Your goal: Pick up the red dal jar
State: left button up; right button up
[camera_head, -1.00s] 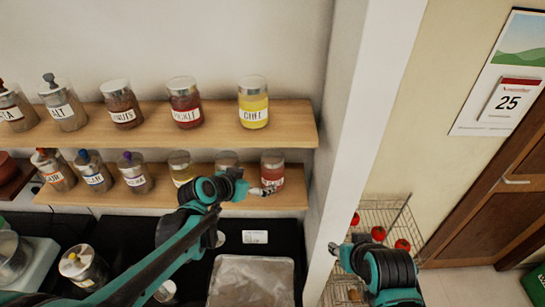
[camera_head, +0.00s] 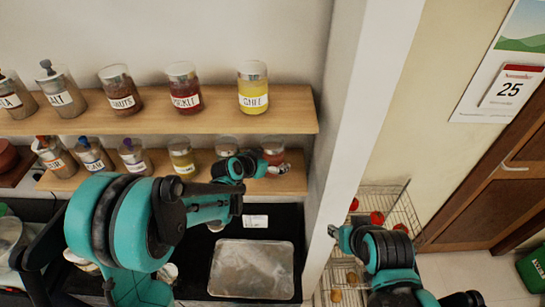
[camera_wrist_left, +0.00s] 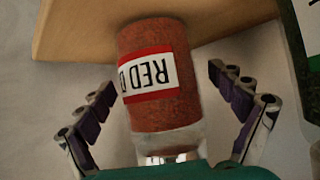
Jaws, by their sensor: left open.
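The red dal jar (camera_head: 272,150) stands at the right end of the lower wooden shelf, partly hidden behind my left gripper (camera_head: 274,168) in the head view. In the left wrist view the jar (camera_wrist_left: 160,75) fills the middle, with red-brown contents and a red-and-white label reading "RED D" upside down. The left gripper is open, with one finger on each side of the jar and a visible gap at both sides. My right arm shows at the lower right in the head view, its gripper end (camera_head: 340,236) small and unclear, away from the shelves.
Several other jars share the lower shelf (camera_head: 215,181), including a yellow one (camera_head: 181,157) to the left. The upper shelf (camera_head: 215,118) runs close above. A white wall edge (camera_head: 350,130) stands to the right. A metal tray (camera_head: 252,268) lies on the dark counter below.

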pick_arm(q)
jog(key=shift+w+d+f, duration=0.2)
jog(key=shift+w, duration=0.1)
jog(key=shift+s, duration=0.1)
jog(key=shift+c, duration=0.3)
jog(key=c, duration=1.5)
jog(key=shift+c, duration=1.4)
jog(key=shift+r, duration=0.2)
